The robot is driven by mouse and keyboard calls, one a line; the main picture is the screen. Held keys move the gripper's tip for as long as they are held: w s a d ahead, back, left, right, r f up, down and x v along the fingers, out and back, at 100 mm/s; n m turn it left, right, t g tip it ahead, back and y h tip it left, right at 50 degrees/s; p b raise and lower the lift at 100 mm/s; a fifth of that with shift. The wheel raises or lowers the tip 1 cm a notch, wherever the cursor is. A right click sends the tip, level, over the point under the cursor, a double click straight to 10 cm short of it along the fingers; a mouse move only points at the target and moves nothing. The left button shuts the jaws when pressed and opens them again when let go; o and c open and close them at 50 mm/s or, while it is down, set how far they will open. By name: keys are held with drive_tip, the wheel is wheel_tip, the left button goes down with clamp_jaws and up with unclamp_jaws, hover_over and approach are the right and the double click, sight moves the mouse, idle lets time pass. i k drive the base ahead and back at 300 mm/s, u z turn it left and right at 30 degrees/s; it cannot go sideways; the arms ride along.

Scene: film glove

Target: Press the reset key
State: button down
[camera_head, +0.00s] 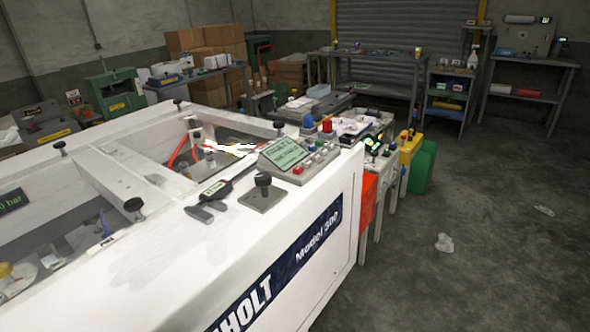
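A control panel (301,160) sits on top of the white machine (215,262), near its far right corner. It has a green lit screen (284,153) with text too small to read. Several small keys (318,154) lie beside the screen, and a red key (298,169) shows at the panel's near edge. The labels are too small to tell which one is the reset key. A black joystick-like knob (263,184) on a grey plate stands just in front of the panel. My gripper is not in view.
A dark caliper-like tool (214,192) lies left of the knob. Blue and red lamps (318,122) stand behind the panel. Cluttered benches (377,150) adjoin the machine's far end. The concrete floor (490,245) at right is mostly clear, with crumpled scraps (445,243).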

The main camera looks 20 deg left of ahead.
sight(297, 170)
drive_tip(key=u, duration=0.05)
drive_tip(key=i, duration=0.95)
drive_tip(key=z, duration=0.1)
